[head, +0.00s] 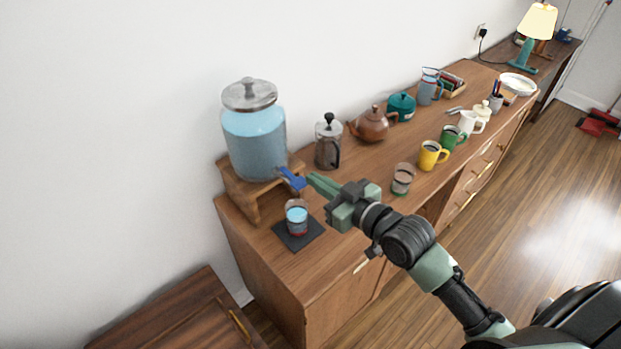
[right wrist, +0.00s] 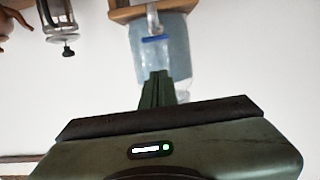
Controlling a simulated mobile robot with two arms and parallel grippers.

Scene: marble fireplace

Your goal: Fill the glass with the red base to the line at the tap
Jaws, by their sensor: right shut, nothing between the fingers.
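The glass with the red base (head: 297,218) stands upright on a dark square mat (head: 289,238), below the tap, with blue liquid in it. The fill line is too small to tell from the liquid's edge. The blue tap (head: 292,179) juts from the glass dispenser (head: 256,140), which holds blue liquid. In the right wrist view the tap's blue handle (right wrist: 155,38) shows upside down, beyond the fingertips. My right gripper (head: 311,180) is shut and empty, its tips close beside the tap; I cannot tell whether they touch. My left gripper is not in view.
The dispenser stands on a wooden stand (head: 241,196). A French press (head: 328,143), a brown teapot (head: 373,124), a green-based glass (head: 402,180) and a yellow mug (head: 431,156) stand on the wooden sideboard. More mugs and jugs stand farther right. Bare wood lies right of the mat.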

